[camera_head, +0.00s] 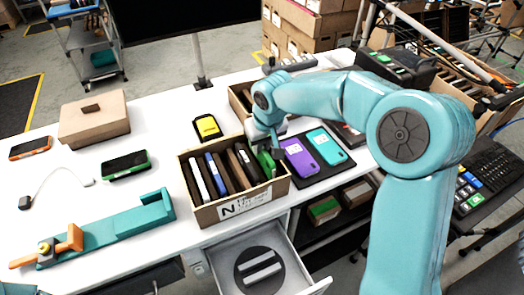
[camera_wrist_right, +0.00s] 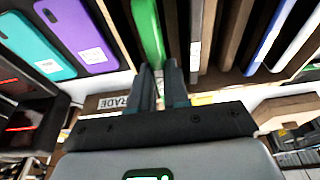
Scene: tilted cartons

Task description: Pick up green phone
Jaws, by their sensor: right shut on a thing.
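A green phone (camera_head: 265,162) stands on edge at the right end of an open cardboard carton (camera_head: 245,207) marked N. In the right wrist view the green phone (camera_wrist_right: 148,32) shows as a bright green strip running up from between the fingers. My right gripper (camera_head: 271,146) reaches down into the carton's right end and is shut on the green phone; its fingers (camera_wrist_right: 160,78) hide the phone's near end. Another phone with a green rim (camera_head: 126,164) lies flat on the white table at the left. My left gripper is not in view.
Several upright phones and brown dividers (camera_head: 222,176) fill the carton. Purple (camera_head: 299,158) and teal (camera_head: 326,146) phones lie on a dark pad close to its right. An open drawer (camera_head: 262,268) juts out below. A yellow item (camera_head: 207,127) lies behind the carton.

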